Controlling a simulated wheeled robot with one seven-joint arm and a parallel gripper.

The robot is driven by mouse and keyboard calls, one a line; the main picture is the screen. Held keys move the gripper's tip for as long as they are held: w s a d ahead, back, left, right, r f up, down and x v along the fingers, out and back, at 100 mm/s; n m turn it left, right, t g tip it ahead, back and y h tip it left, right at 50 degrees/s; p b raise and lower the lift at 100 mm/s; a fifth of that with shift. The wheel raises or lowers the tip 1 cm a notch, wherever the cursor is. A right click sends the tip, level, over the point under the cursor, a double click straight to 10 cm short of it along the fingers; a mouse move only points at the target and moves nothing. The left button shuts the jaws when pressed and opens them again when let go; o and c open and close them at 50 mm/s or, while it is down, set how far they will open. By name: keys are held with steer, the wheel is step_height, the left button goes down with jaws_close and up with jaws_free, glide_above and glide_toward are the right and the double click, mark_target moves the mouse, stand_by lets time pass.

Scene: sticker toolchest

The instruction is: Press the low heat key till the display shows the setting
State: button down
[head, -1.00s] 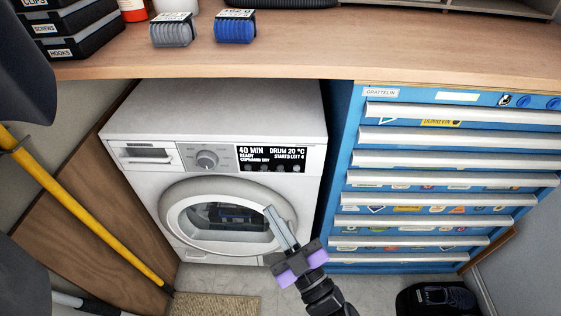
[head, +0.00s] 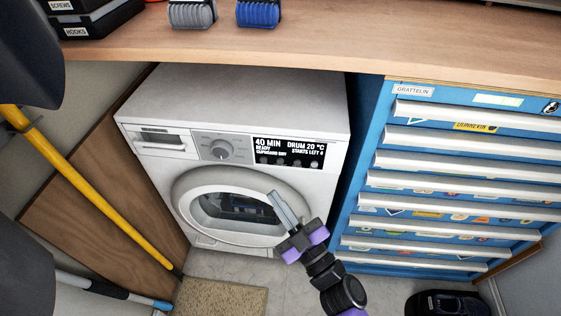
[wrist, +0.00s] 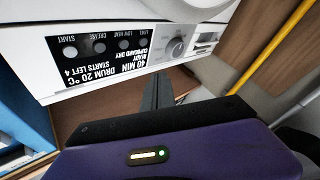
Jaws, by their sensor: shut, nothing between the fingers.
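The white dryer (head: 230,105) stands under the worktop, with a black display panel (head: 289,146) at its upper right. The display reads 40 MIN, READY, CUPBOARD DRY, DRUM 20 °C and STARTS LEFT 4. The low heat key (head: 279,161) is a small round key in the row below, second from left. In the wrist view, where the panel appears upside down, the LOW HEAT key (wrist: 124,44) sits between CREASE and LEVEL. My gripper (head: 272,194) is shut and empty, in front of the round door and lower than the keys. Its fingers (wrist: 158,90) appear apart from the panel.
A dial (head: 220,149) is left of the display. A blue drawer chest (head: 372,150) stands to the right, its handles jutting out. The wooden worktop (head: 320,45) overhangs above. A yellow pole (head: 100,200) leans at left. A mat (head: 222,297) lies on the floor.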

steer(key=w+b, duration=0.2)
steer(key=w, duration=0.5)
steer(key=shift+w, duration=0.25)
steer(key=shift+w+d, duration=0.1)
stand_by(1.8)
steer(key=shift+w, duration=0.3)
steer(key=shift+w, duration=0.4)
stand_by(0.6)
steer(key=shift+s, duration=0.15)
steer(key=shift+s+p, duration=0.4)
steer(key=shift+s, duration=0.25)
steer(key=shift+s, duration=0.1)
steer(key=shift+s+p, duration=1.05)
steer(key=shift+s, duration=1.4)
